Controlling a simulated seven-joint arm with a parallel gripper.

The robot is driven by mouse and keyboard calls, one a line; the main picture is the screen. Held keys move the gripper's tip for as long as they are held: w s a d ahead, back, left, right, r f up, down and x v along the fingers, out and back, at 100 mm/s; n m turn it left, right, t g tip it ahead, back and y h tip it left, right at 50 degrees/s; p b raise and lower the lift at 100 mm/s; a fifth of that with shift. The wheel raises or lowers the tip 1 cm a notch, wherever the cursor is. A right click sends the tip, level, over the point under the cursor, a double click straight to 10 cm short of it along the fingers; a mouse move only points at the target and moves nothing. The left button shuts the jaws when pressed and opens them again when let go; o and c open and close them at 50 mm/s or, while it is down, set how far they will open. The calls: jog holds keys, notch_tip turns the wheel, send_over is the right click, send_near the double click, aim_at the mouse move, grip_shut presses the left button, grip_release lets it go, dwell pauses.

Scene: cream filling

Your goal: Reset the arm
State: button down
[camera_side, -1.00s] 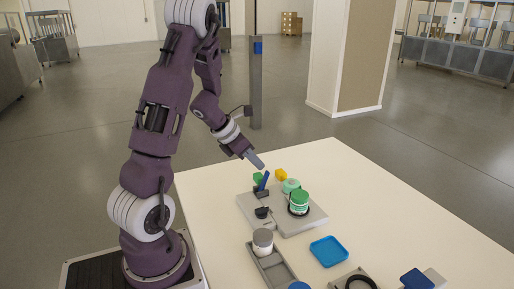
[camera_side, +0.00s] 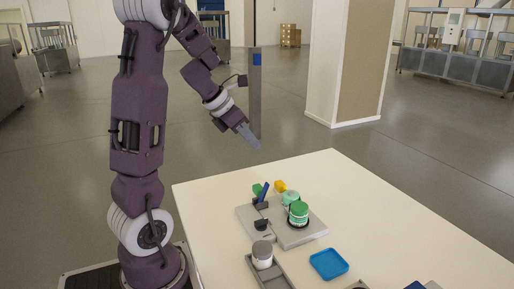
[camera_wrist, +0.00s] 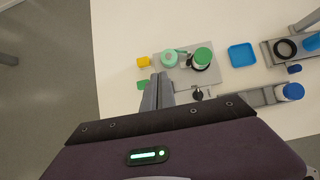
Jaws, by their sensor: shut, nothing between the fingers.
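My gripper (camera_side: 252,140) is shut and empty, raised in the air above the far left part of the white table (camera_side: 400,235). In the wrist view its closed fingers (camera_wrist: 157,82) point toward the grey fixture plate (camera_wrist: 211,76). On that plate in the side view stand a green-lidded jar (camera_side: 298,211) and a pale mint round piece (camera_side: 290,196). My gripper touches none of these.
A yellow block (camera_side: 280,186) and a green block (camera_side: 257,189) lie behind the plate. A blue tray (camera_side: 328,264) lies to the right. The air around my gripper is clear.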

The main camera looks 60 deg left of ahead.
jog(key=w+d+r+n+t+y, duration=0.2)
jog(key=d+r+n+t+y, duration=0.1)
jog(key=r+n, duration=0.4)
jog(key=w+d+r+n+t+y, duration=0.25)
jog(key=r+n, duration=0.35)
jog(key=n, duration=0.3)
jog(key=s+d+f+n+g+h, duration=0.2)
jog(key=s+d+f+n+g, duration=0.1)
jog(key=s+d+n, duration=0.7)
jog(key=s+d+f+n+g+h, duration=0.3)
jog(key=s+d+f+n, duration=0.3)
jog(key=s+d+n, duration=0.4)
jog(key=shift+d+g, duration=0.55)
jog(key=shift+d, duration=0.25)
jog(key=shift+s+h, duration=0.1)
jog(key=shift+h, duration=0.15)
